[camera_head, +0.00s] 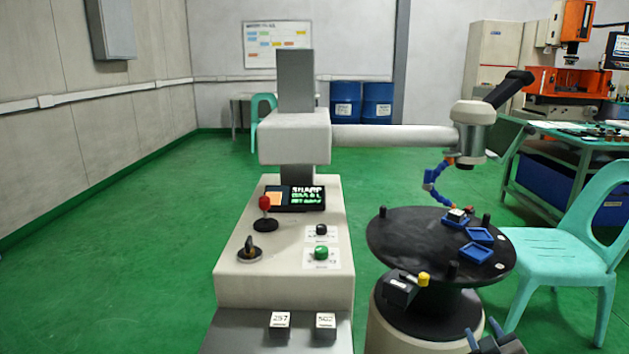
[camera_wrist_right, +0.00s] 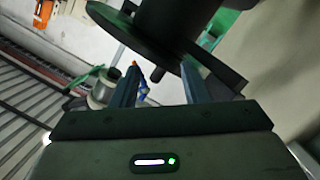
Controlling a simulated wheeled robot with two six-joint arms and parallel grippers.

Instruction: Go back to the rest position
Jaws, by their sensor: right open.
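My right gripper (camera_head: 489,338) is at the bottom edge of the head view, in front of and below the round black table. In the right wrist view its two fingers (camera_wrist_right: 160,85) stand apart with nothing between them. The dark disc of the round table (camera_wrist_right: 150,30) shows beyond the fingers there. My left gripper is not in the head view.
The round black table (camera_head: 400,240) carries blue trays (camera_head: 475,252), one with a small block. A beige machine (camera_head: 285,270) with a red-knobbed lever and a green button stands left of it. A turquoise chair (camera_head: 560,255) is to the right. Green floor at the left is clear.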

